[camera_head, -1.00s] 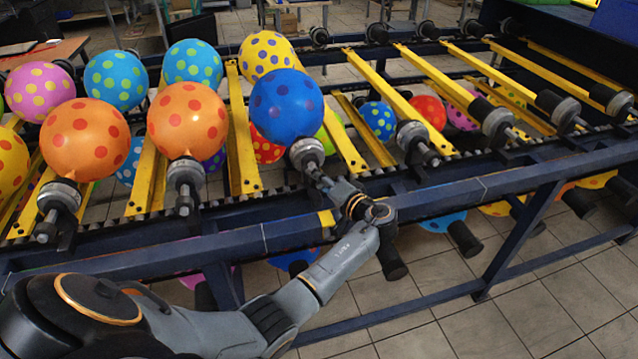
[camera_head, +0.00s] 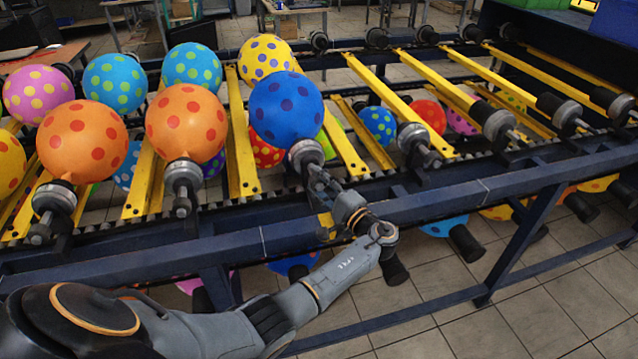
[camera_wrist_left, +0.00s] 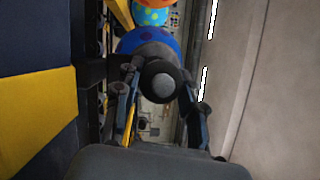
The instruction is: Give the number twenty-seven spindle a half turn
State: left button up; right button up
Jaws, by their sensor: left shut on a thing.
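A spindle (camera_head: 306,156) at the machine's near rail carries a blue balloon with dark dots (camera_head: 286,108). My left gripper (camera_head: 315,178) is shut on the spindle's near end, below the balloon. In the left wrist view the spindle's dark round end (camera_wrist_left: 160,80) lies between the two fingers of my left gripper (camera_wrist_left: 161,97), with the blue balloon (camera_wrist_left: 148,40) behind it. No number can be read on the spindle. My right gripper is not in view.
Orange dotted balloons (camera_head: 186,122) sit on spindles to the left. Bare spindles (camera_head: 497,124) stand along the rail to the right. Yellow bars (camera_head: 242,140) run between rows. Balloons hang underneath.

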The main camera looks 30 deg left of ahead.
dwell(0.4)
pick_arm(q)
jog(key=o, duration=1.2)
